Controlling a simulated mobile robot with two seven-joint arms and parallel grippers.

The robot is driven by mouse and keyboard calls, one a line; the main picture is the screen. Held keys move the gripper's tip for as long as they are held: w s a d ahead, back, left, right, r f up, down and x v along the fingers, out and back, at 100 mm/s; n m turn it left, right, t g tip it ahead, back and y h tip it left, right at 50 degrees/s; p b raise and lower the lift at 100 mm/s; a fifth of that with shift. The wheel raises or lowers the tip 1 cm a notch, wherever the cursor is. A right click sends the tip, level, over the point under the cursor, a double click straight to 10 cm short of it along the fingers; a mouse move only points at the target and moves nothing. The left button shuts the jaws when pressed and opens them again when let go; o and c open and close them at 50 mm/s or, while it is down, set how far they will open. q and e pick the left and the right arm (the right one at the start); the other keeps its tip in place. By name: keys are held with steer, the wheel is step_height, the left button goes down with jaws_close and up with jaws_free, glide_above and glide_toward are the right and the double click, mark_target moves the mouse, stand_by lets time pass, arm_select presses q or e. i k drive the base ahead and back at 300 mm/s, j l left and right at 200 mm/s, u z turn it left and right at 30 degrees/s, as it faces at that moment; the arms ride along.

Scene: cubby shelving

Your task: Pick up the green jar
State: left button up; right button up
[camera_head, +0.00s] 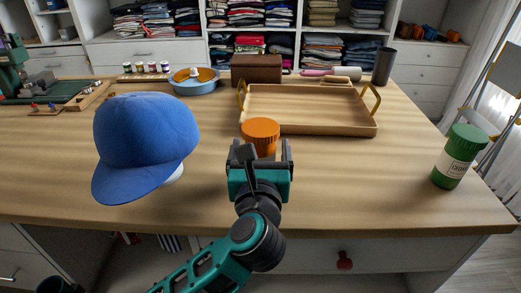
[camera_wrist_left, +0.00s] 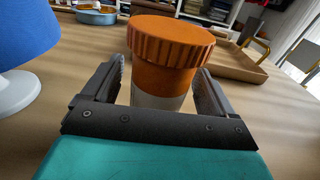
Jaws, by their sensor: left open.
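The green jar (camera_head: 459,157) stands upright near the right end of the table, with a ribbed green lid and a pale label. My left gripper (camera_head: 259,151) is well to the left of it, near the middle front of the table. The gripper is open, with its fingers on either side of an orange jar (camera_head: 261,134). In the left wrist view, the orange jar (camera_wrist_left: 168,62) stands between the two fingers (camera_wrist_left: 160,80), with gaps showing beside its lower body. The green jar does not show in the left wrist view. My right gripper is not in view.
A blue cap (camera_head: 146,143) on a white stand is left of the gripper. A wooden tray (camera_head: 310,128) with handles lies behind the orange jar. A dark cup (camera_head: 383,66) stands at the back right. Bare tabletop (camera_head: 370,185) lies between the gripper and the green jar.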

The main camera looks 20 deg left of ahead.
mark_target(454, 161)
steer(key=k+l, duration=0.1)
steer(key=k, duration=0.35)
steer(key=k+l, duration=0.1)
steer(key=k, duration=0.3)
